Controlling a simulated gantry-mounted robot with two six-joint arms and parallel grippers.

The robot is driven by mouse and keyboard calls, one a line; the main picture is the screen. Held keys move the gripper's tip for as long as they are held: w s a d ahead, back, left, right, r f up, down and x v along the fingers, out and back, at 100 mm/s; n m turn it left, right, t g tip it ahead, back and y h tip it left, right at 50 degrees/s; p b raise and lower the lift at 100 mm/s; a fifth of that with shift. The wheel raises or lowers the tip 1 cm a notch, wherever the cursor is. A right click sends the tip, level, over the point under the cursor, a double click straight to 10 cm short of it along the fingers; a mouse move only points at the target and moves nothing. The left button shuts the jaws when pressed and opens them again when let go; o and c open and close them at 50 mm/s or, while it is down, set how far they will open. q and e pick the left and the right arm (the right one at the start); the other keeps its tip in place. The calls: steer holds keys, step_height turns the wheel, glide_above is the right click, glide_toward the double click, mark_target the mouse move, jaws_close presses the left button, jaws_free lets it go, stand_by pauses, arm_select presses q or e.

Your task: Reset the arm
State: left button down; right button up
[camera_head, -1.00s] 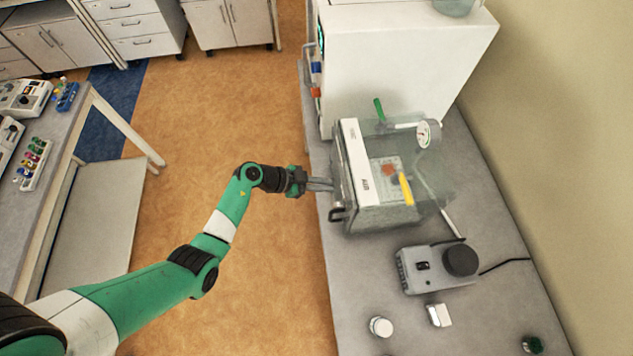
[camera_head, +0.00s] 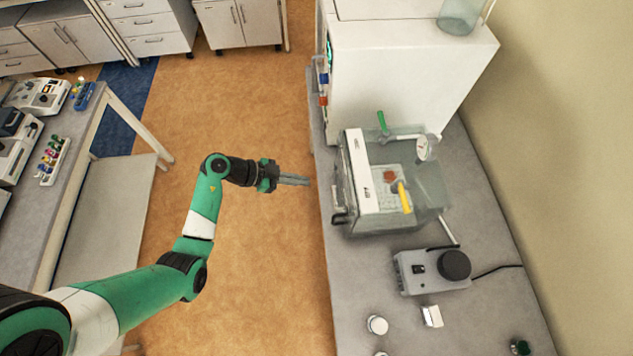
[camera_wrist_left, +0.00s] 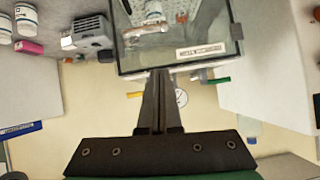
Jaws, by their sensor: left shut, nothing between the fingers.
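My left gripper (camera_head: 296,181) is shut and empty. It is over the open floor, just left of the right-hand bench, and its fingers point right toward a clear-walled chamber (camera_head: 425,208). A gap separates the fingertips from the chamber's front. In the left wrist view my shut fingers (camera_wrist_left: 160,75) point at the chamber (camera_wrist_left: 190,50), which fills the top middle. The chamber has a white front strip, a black handle, a green lever, a gauge and a yellow lever, with a small reddish item inside. My right gripper is not in view.
The right-hand bench (camera_head: 365,275) carries a grey device with a black knob (camera_head: 430,270), a white jar (camera_head: 377,325) and a small white box (camera_head: 432,317). A large white cabinet (camera_head: 400,80) stands behind the chamber. A left bench (camera_head: 70,160) holds instruments. The floor between the benches is clear.

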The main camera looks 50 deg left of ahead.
arm_select(q)
steer(key=shift+s+a+r, duration=0.3)
steer(key=shift+s+r, duration=0.05)
steer(key=shift+s, duration=0.05)
